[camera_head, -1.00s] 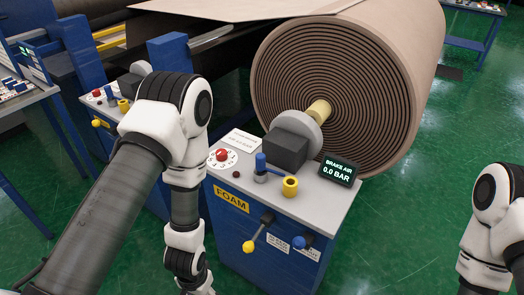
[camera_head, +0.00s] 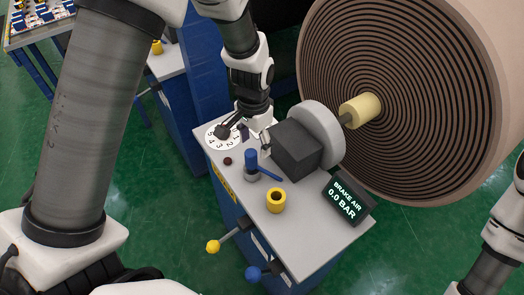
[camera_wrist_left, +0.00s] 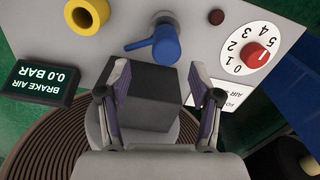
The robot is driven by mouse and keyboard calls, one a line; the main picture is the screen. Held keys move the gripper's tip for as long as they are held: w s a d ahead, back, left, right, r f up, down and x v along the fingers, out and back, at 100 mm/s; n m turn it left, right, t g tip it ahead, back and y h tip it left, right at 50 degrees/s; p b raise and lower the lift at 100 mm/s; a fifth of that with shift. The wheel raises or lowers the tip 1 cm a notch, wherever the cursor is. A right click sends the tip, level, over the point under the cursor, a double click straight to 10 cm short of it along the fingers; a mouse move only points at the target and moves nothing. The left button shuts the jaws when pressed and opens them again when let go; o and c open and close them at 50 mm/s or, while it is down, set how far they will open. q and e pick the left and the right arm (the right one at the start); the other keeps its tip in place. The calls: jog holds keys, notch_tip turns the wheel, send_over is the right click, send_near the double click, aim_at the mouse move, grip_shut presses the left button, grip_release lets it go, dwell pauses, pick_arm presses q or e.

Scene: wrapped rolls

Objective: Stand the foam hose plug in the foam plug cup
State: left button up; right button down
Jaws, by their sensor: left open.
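A yellow cup (camera_head: 276,201) with a dark round opening stands on the grey console top and looks empty. It also shows in the left wrist view (camera_wrist_left: 87,15). I take it as the foam plug cup. No loose plug can be made out for certain. A blue piece with a side handle (camera_head: 252,163) stands on a grey base just behind the cup; I cannot tell whether it is a plug or a valve. My left gripper (camera_head: 249,137) is open and empty, above the console between the dial and the dark block. My right gripper is out of view.
A dark block (camera_head: 296,149) and grey disc (camera_head: 323,134) stand near the large wrapped roll (camera_head: 400,110). A display (camera_head: 347,198) reads 0.0 BAR. A numbered dial (camera_wrist_left: 250,53) is on the top.

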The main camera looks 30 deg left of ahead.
aim_at(250, 153)
pick_arm(q)
jog(key=f, duration=0.3)
jog(key=s+a+f+p, duration=0.1)
jog(key=shift+f, duration=0.3)
jog(key=f, duration=0.3)
jog(key=shift+w, duration=0.25)
jog(key=shift+s, duration=0.1)
jog(key=shift+c, duration=1)
grip_shut()
